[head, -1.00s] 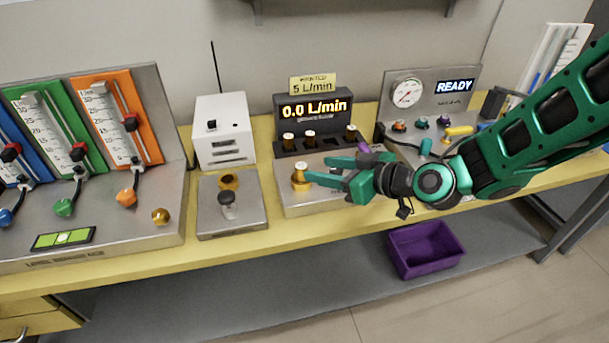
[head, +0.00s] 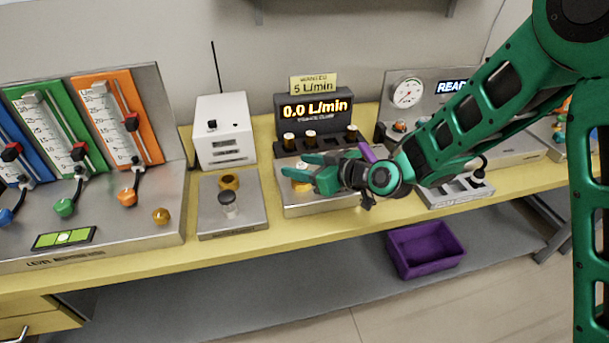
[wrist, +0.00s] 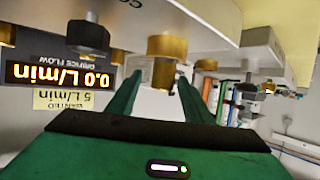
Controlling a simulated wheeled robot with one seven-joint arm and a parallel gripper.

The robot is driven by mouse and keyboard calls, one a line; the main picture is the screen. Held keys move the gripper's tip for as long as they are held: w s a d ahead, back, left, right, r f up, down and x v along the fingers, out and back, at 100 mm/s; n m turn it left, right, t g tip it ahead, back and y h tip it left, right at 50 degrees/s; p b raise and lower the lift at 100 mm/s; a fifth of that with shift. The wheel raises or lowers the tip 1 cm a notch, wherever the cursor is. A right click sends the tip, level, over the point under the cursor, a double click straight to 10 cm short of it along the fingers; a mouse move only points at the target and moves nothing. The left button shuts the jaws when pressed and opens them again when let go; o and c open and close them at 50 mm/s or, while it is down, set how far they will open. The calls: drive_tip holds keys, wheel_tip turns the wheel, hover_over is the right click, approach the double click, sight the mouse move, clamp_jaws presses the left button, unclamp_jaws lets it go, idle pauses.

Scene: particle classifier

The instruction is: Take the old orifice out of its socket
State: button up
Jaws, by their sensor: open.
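The old orifice is a brass-coloured piece with a narrower end, standing in a round brass socket (head: 301,186) on the middle steel plate (head: 325,208). In the head view my gripper (head: 286,165) hides much of it. The wrist view is upside down and shows the orifice (wrist: 164,74) and its brass collar (wrist: 166,46) above the gap between my two green fingers. My gripper also shows there (wrist: 160,84). It is open and empty, pointing left, with its fingertips at the socket. I cannot tell whether they reach around the orifice.
Behind stands a dark rack (head: 281,103) with a 0.0 L/min display and several small vials in front. A plate (head: 250,218) at left carries a brass ring (head: 228,182) and a dark-capped jar (head: 228,203). A purple bin (head: 427,249) sits on the lower shelf.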

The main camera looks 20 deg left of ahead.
clamp_jaws()
drive_tip(key=shift+r, duration=0.15)
